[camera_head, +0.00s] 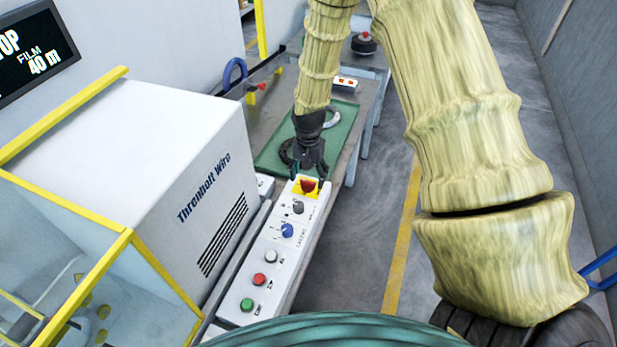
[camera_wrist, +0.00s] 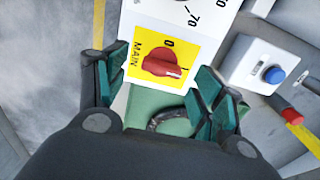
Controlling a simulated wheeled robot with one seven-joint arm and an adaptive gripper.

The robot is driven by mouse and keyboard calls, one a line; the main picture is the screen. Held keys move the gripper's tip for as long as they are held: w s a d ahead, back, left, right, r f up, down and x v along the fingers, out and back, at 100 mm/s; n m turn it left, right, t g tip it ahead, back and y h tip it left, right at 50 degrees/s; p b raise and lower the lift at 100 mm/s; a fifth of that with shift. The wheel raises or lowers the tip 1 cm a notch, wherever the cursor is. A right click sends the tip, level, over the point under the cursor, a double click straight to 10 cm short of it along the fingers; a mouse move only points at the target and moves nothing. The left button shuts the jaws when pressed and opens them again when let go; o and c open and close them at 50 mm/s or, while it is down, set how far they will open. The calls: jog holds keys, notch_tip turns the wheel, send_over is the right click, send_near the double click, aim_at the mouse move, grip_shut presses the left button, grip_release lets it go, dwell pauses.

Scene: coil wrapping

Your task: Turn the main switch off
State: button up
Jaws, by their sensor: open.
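The main switch (camera_head: 308,185) is a red rotary knob on a yellow plate at the far end of the white control panel (camera_head: 262,262). In the wrist view the red knob (camera_wrist: 161,66) sits on its yellow plate marked MAIN, with 0 and I printed beside it. Its white pointer mark lies toward the I. My gripper (camera_head: 313,172) is just above the far end of the panel. In the wrist view my open gripper (camera_wrist: 160,92) has one finger on each side of the knob, apart from it. Whether the fingertips reach down to the knob's height I cannot tell.
The panel also carries a blue knob (camera_head: 287,230), a red button (camera_head: 258,280) and a green button (camera_head: 247,304). A white machine housing (camera_head: 150,180) stands left of it. A green mat (camera_head: 340,140) lies behind. A small box with a blue button (camera_wrist: 273,74) is close by.

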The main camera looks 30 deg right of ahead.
aim_at(308, 184)
jog(key=shift+w+f, duration=0.25)
jog(key=shift+f, duration=0.65)
jog(key=shift+s+f+p, duration=0.1)
jog(key=shift+f+p, duration=0.2)
jog(key=shift+f, duration=0.1)
jog(key=c, duration=1)
